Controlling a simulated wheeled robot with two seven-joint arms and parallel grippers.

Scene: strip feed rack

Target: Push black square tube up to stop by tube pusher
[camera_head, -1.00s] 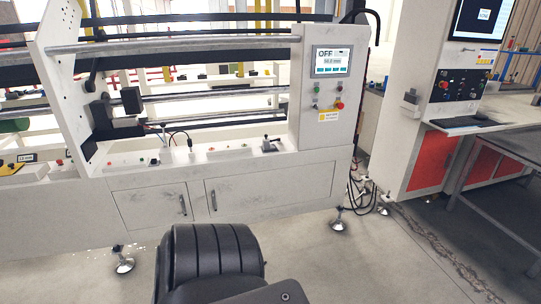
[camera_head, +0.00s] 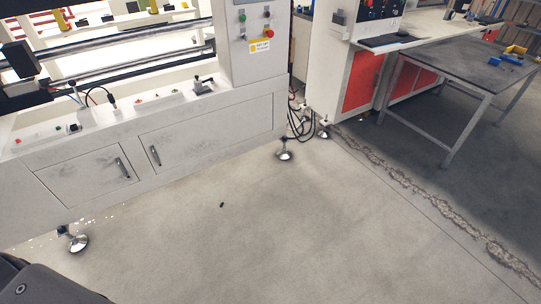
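The white feed rack machine (camera_head: 95,150) fills the left side of the head view, with metal rails (camera_head: 130,42) running along it. A black block (camera_head: 19,61) sits by the rails at the far left edge; I cannot tell whether it is the tube pusher. I cannot make out the black square tube for certain. The upper part of the rack is cut off by the top of the picture. Neither of my grippers is in view; only a dark part of my own arm shows at the bottom left.
A control panel with buttons (camera_head: 253,26) stands on the rack's right end. Beyond it are a red-and-white cabinet (camera_head: 365,80) and a grey table (camera_head: 470,78). The rack's levelling foot (camera_head: 284,154) and cables meet the floor. The concrete floor (camera_head: 260,240) in front is mostly clear, with a small dark object (camera_head: 221,205).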

